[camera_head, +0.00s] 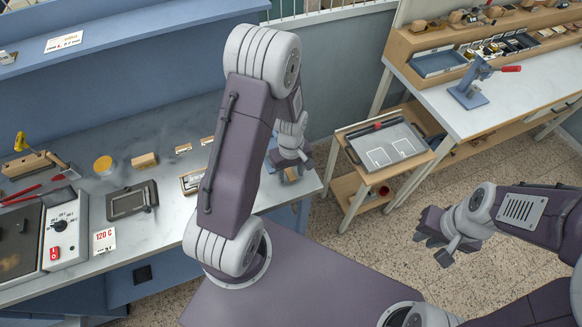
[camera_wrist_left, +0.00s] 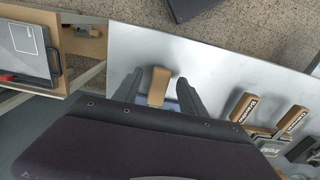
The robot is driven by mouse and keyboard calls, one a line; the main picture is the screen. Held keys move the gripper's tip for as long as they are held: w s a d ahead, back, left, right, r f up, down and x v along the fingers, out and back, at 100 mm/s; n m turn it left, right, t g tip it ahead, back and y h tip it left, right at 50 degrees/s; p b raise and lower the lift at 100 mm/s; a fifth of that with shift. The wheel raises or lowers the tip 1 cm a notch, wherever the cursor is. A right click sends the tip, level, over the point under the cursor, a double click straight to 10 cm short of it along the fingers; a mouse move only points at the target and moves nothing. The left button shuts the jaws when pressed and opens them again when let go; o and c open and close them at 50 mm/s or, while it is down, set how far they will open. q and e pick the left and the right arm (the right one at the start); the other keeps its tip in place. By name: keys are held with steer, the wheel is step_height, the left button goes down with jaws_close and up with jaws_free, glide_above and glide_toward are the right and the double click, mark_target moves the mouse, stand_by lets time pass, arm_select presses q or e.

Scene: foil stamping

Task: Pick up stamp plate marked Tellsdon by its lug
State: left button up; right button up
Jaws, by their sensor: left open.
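In the left wrist view a tan block-like lug (camera_wrist_left: 158,86) stands between the two fingers of my left gripper (camera_wrist_left: 159,92), which are open and apart from it. The part below the lug is hidden by the gripper body, and no marking on it is legible. Two more tan lugs, (camera_wrist_left: 244,106) and (camera_wrist_left: 291,121), bear dark lettering too small to read. In the head view my left gripper (camera_head: 288,158) is over the right end of the counter. My right gripper (camera_head: 445,240) hangs over the floor at right; its finger gap is unclear.
The grey counter (camera_head: 130,235) carries a dark flat plate with a handle (camera_head: 132,201), a tan block (camera_head: 144,160) and a 120 C sign (camera_head: 104,241). A white-topped bench (camera_head: 450,120) is at upper right.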

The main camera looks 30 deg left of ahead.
steer(key=shift+d, duration=0.1)
arm_select(q)
jaws_close()
stand_by(1.4)
